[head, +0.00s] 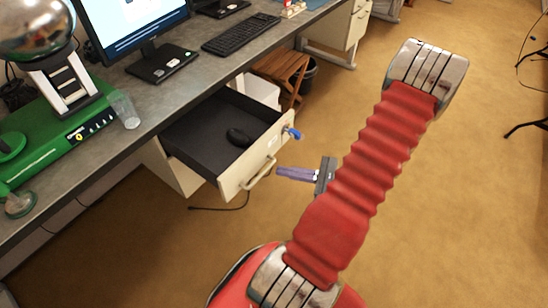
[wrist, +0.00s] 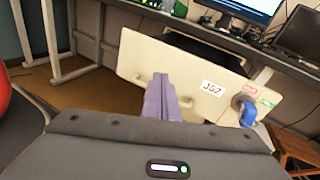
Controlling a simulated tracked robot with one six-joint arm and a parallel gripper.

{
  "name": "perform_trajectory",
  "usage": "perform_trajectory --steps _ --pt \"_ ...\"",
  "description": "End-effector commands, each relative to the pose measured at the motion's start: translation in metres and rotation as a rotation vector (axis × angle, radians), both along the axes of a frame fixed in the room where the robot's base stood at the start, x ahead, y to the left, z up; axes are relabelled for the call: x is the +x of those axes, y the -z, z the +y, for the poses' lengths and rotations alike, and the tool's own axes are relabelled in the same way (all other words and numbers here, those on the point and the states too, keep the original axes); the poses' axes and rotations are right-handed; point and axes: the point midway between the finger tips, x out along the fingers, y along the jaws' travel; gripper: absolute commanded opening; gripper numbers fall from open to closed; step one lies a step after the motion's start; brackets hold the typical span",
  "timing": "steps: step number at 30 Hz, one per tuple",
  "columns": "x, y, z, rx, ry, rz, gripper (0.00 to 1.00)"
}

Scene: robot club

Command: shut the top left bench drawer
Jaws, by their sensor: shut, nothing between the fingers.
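The bench drawer (head: 228,135) is pulled well out from under the bench on the left in the head view. It has a dark inside, a cream front and a bar handle (head: 258,179). My gripper (head: 279,173) has purple fingers, shut and empty, just right of the drawer front near the handle. In the wrist view the fingers (wrist: 161,97) point at the cream drawer front (wrist: 205,83), which carries a "J52" label, and cover part of the handle. I cannot tell whether they touch it.
A blue key or tag (head: 293,133) hangs at the drawer front's right end. The bench top (head: 180,85) bears a monitor, a keyboard, a clear cup (head: 125,111) and a green machine. A wooden stool (head: 283,72) stands beyond the drawer. Carpet at right is mostly clear.

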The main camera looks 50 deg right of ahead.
Motion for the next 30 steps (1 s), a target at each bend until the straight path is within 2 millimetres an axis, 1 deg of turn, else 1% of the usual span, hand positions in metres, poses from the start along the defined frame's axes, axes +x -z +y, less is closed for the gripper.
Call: perform_trajectory --steps 1,3,6,9,12,23,26,30 --pt "-0.01 0.009 -0.009 0.035 0.063 -0.014 0.0" --pt "-0.021 0.019 -0.021 0.077 0.143 -0.034 0.0" --pt "-0.036 0.031 -0.034 0.124 0.242 -0.061 0.0" --pt "-0.047 0.04 -0.043 0.153 0.309 -0.078 0.0" --pt "-0.053 0.044 -0.047 0.168 0.344 -0.088 0.0" --pt "-0.053 0.045 -0.048 0.17 0.349 -0.089 0.0" --pt "-0.051 0.045 -0.048 0.171 0.347 -0.09 0.0" --pt "-0.043 0.045 -0.047 0.171 0.346 -0.09 0.0"
